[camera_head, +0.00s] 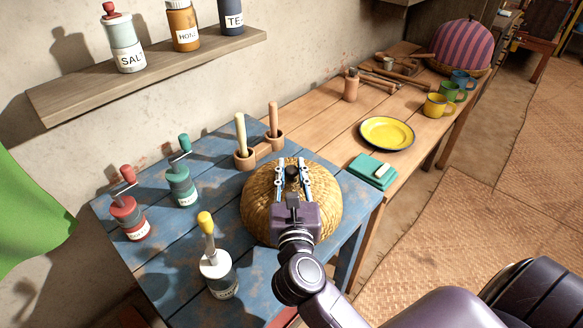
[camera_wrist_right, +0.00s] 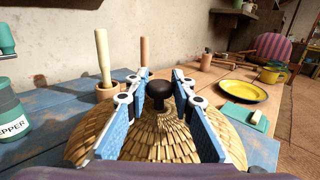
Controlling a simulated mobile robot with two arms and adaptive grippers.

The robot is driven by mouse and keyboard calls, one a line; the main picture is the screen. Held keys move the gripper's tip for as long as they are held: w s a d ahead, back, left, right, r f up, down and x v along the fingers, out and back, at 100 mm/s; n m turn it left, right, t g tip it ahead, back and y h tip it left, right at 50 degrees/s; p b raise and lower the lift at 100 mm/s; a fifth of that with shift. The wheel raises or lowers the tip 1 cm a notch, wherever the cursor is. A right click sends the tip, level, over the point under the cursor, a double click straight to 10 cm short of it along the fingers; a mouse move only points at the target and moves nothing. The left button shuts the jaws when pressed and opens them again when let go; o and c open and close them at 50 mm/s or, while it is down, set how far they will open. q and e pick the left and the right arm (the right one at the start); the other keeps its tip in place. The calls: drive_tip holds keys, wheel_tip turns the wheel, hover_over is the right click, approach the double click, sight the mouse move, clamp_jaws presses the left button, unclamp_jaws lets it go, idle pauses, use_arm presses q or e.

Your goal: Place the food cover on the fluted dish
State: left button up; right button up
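The food cover (camera_head: 257,215) is a woven straw dome with a dark round knob on top. It is on the blue table, and it also shows in the right wrist view (camera_wrist_right: 160,140). My right gripper (camera_head: 292,168) is over the dome, its two fingers open on either side of the knob. In the right wrist view the gripper (camera_wrist_right: 157,82) shows gaps between the fingers and the knob. I cannot make out a fluted dish; whether one is under the dome is hidden. My left gripper is not in view.
Grinders (camera_head: 181,185), a yellow-handled white-topped jar (camera_head: 217,274) and two mortars (camera_head: 245,157) stand around the cover on the blue table (camera_head: 150,255).

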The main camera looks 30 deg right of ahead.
drive_tip(key=o, duration=0.3)
drive_tip(key=shift+r, duration=0.1)
drive_tip(key=v, duration=1.2)
drive_tip(key=shift+r+b, duration=0.35)
drive_tip(key=shift+r, duration=0.05)
